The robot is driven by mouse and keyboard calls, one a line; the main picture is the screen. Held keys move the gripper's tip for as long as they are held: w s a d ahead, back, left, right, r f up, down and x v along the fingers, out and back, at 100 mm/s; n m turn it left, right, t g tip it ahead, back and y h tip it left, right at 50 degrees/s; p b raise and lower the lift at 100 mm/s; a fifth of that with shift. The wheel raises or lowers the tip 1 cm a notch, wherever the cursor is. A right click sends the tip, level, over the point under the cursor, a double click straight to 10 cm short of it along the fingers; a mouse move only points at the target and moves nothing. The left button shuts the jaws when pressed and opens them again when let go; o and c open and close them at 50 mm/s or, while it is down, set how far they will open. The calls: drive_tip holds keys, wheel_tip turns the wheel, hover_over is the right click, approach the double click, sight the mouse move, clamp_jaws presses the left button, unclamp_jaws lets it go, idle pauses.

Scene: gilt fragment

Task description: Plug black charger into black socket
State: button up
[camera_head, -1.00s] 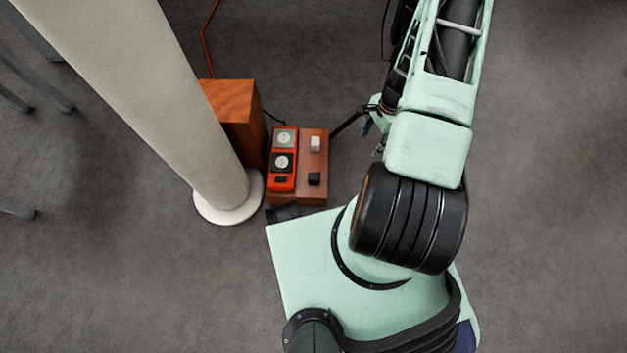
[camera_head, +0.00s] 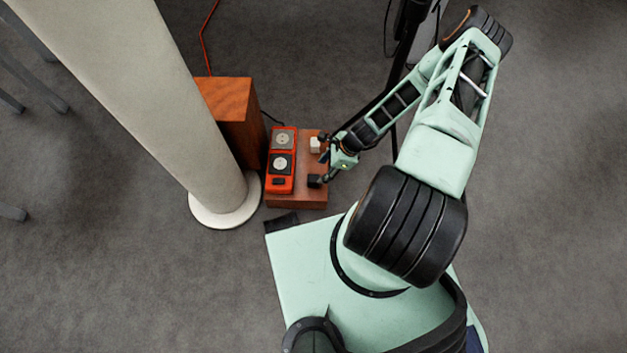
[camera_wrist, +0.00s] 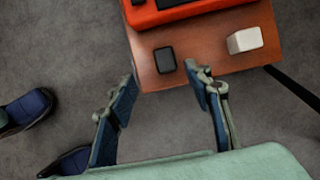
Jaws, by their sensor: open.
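The black charger (camera_head: 314,181) stands on the near part of the brown wooden block, and it also shows in the wrist view (camera_wrist: 165,60). The black socket (camera_head: 281,163) is the darker of two round-faced sockets on the red power strip (camera_head: 280,187), left of the charger. In the wrist view only an edge of the strip (camera_wrist: 185,10) shows, and the socket faces are out of frame. My gripper (camera_wrist: 162,88) is open and empty. Its two blue-padded fingers are spread, with the black charger beyond the gap between them, apart from both.
A white charger (camera_head: 315,145) stands on the same wooden block (camera_head: 295,201), also seen in the wrist view (camera_wrist: 245,40). A taller wooden box (camera_head: 228,105) and a thick pale column (camera_head: 175,110) stand to the left. The floor at right is clear.

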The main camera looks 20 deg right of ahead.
sight(313, 178)
drive_tip(key=shift+b+x, duration=0.9)
drive_tip(key=shift+x, duration=1.9)
drive_tip(key=b+x, duration=0.1)
drive_tip(key=x, duration=0.2)
drive_tip(key=d+b+x, duration=0.1)
drive_tip(key=x, duration=0.1)
drive_tip(key=shift+w+a+f+b, duration=0.1)
drive_tip(key=shift+w+f+b, duration=0.15)
drive_tip(key=shift+b, duration=0.1)
drive_tip(key=shift+r, duration=0.1)
drive_tip(key=shift+c, duration=0.4)
drive_tip(key=c, duration=1.1)
drive_tip(key=shift+o, duration=0.2)
drive_tip(key=shift+r, duration=0.1)
